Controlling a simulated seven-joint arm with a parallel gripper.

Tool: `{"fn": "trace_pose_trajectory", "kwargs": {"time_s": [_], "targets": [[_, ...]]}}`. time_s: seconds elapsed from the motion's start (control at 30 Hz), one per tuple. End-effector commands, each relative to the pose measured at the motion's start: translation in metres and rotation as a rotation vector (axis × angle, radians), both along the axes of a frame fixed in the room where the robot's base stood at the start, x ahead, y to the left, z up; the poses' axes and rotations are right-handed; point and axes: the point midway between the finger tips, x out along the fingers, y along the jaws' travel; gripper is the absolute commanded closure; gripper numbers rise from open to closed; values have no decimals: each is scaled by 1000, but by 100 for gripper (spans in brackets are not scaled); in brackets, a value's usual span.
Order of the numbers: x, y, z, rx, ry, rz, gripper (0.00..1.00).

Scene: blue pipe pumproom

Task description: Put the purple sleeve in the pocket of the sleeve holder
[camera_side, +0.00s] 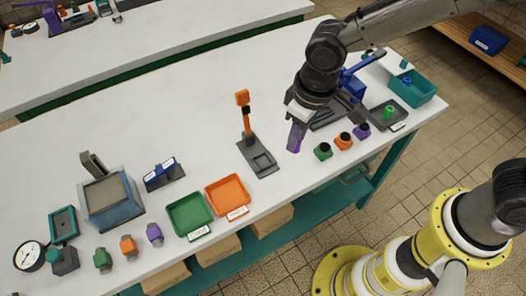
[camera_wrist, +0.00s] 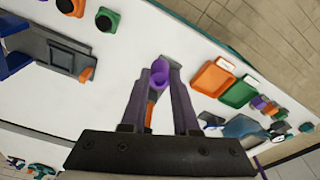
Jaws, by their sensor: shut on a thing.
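My gripper (camera_side: 298,118) is shut on the purple sleeve (camera_side: 296,137), which hangs below the fingers over the table. In the wrist view the sleeve (camera_wrist: 160,76) sits between the fingertips. Whether its lower end touches the table is unclear. Left of it in the side view is a grey base (camera_side: 259,157) with a rectangular pocket and an upright orange post. Another grey fixture with a square pocket shows at the left of the wrist view (camera_wrist: 72,58), partly behind my gripper in the side view. I cannot tell for sure which of these is the sleeve holder.
Green (camera_side: 323,151), orange (camera_side: 343,141) and purple (camera_side: 362,131) dark-topped pieces stand right of the sleeve near the front edge. Green (camera_side: 189,232) and orange (camera_side: 247,205) trays lie to the left. A teal bin (camera_side: 420,92) stands at the right. The table's middle back is clear.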

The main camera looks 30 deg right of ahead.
Motion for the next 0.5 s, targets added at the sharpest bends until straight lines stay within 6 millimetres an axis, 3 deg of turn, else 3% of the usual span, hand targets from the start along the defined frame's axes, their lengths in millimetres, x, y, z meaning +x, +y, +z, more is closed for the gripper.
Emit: {"fn": "trace_pose_trajectory", "kwargs": {"time_s": [0.2,0.5], "targets": [[34,23,-32,-2,3,-1,100],[57,40,-63,0,-1,-1,100]]}}
